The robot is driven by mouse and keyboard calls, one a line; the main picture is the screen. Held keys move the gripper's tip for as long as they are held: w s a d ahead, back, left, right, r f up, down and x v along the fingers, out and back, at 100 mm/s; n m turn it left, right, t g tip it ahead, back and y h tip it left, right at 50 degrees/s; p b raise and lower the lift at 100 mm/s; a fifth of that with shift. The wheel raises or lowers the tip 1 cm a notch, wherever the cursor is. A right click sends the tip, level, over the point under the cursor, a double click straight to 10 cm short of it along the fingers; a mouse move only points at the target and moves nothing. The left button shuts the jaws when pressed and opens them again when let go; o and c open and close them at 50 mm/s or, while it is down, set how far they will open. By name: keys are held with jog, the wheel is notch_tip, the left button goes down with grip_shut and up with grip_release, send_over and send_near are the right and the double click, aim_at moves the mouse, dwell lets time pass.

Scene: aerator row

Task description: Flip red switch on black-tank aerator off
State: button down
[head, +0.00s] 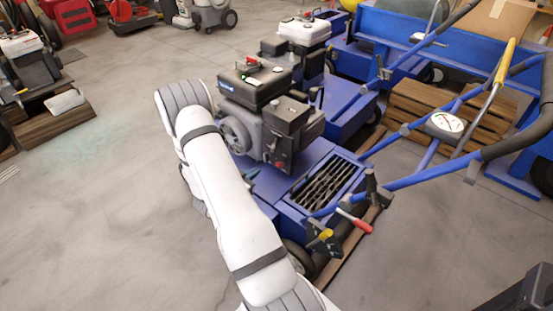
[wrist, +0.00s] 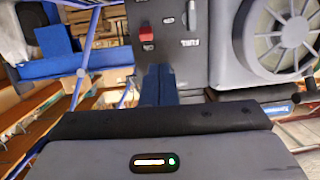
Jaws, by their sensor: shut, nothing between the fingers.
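The black-tank aerator (head: 252,84) is a blue machine with a grey and black engine, in the middle of the head view. In the wrist view its dark engine panel (wrist: 170,50) carries a red switch (wrist: 147,34) at upper centre. My gripper (wrist: 160,70) is shut and empty, with its fingertips just below the red switch in the picture. I cannot tell whether they touch the panel. A round recoil cover (wrist: 282,38) is to the right of the switch.
A white-tank aerator (head: 303,31) stands right behind. Blue handlebars (head: 420,177) with a red-gripped lever (head: 355,221) reach to the right. A wooden pallet (head: 425,115) lies beyond them. Grey floor (head: 90,220) is clear at the left.

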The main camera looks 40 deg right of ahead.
aim_at(282, 164)
jog(key=shift+s+d+f+g+h, duration=0.15)
jog(key=shift+s+g+h, duration=0.1)
jog(key=shift+s, duration=0.15)
jog(key=shift+s+d+r+g+h, duration=0.15)
jog(key=shift+s+h, duration=0.1)
jog(key=shift+s, duration=0.15)
jog(key=shift+f, duration=0.1)
jog(key=shift+w+d+f+b, duration=0.2)
jog(key=shift+d+b, duration=0.3)
jog(key=shift+d, duration=1.15)
jog(key=shift+w+d+f+b, duration=0.1)
jog(key=shift+d+f+b, duration=0.3)
jog(key=shift+d, duration=1.25)
jog(key=shift+w+d+f+b, duration=0.15)
jog(key=shift+d+b, duration=0.5)
jog(key=shift+d, duration=1)
